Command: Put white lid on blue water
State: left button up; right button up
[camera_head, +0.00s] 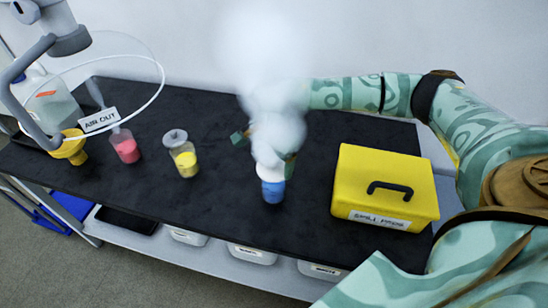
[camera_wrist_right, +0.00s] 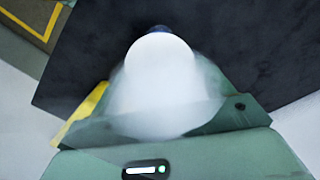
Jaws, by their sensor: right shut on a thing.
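The jar of blue water (camera_head: 273,192) stands on the black bench top near its front edge. The white lid (camera_head: 270,172) shows at the jar's mouth, but I cannot tell whether it is seated or just above. My right gripper (camera_head: 267,148) is over the jar, shut on the white lid and largely hidden by white vapour. In the right wrist view a pale round shape, blurred by vapour, fills the space between the fingers (camera_wrist_right: 165,112), with a dark blue bit (camera_wrist_right: 158,29) beyond it. My left gripper is not in view.
A yellow box (camera_head: 375,168) with a black handle stands right of the jar. White vapour (camera_head: 268,70) rises above the blue jar.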

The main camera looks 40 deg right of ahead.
jog(key=shift+f, duration=0.1)
dwell(0.4)
jog(key=shift+f, duration=0.65)
jog(key=shift+f, duration=0.2)
jog(key=shift+f, duration=0.25)
jog(key=o, duration=0.9)
